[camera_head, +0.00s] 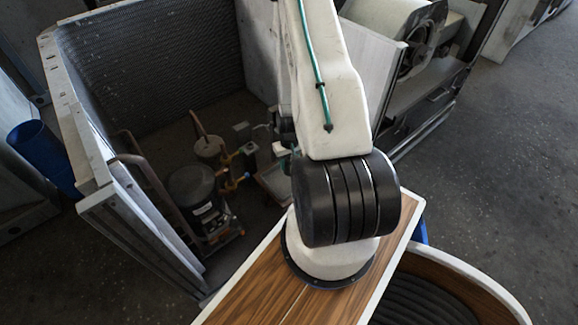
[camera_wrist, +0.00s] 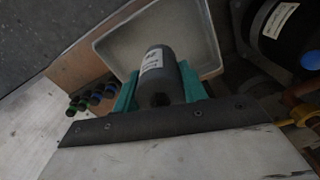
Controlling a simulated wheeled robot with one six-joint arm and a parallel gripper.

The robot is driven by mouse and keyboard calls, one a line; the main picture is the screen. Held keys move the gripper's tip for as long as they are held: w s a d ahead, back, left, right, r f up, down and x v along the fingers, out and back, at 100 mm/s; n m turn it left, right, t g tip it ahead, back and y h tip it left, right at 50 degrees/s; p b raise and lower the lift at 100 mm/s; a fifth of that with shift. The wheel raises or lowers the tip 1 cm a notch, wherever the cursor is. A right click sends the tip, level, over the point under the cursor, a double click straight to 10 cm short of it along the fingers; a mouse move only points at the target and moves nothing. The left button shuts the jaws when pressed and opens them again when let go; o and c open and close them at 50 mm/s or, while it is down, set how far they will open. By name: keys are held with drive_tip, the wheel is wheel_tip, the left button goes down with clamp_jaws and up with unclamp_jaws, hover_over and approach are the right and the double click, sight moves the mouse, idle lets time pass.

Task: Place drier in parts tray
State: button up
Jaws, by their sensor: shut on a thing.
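The drier, a dark grey cylinder with a white label (camera_wrist: 157,66), is between the teal fingers of my gripper (camera_wrist: 160,88) in the wrist view. The fingers are shut on its two sides. Its far end overlaps the pale, shallow parts tray (camera_wrist: 200,25) in the picture; I cannot tell whether it touches the tray. The visible tray floor looks empty, and its near part is hidden by the drier and my gripper.
A black compressor (camera_wrist: 283,28) with copper pipes and brass valves stands right of the tray; it also shows in the head view (camera_head: 195,188). Several green and blue capped pieces (camera_wrist: 90,98) lie at left. A tall metal housing panel (camera_head: 150,55) encloses the area.

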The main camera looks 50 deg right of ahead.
drive_tip(key=shift+w+d, duration=0.15)
drive_tip(key=shift+w, duration=0.1)
drive_tip(key=shift+f, duration=1.8)
drive_tip(key=shift+f, duration=0.1)
drive_tip(key=o, duration=1.2)
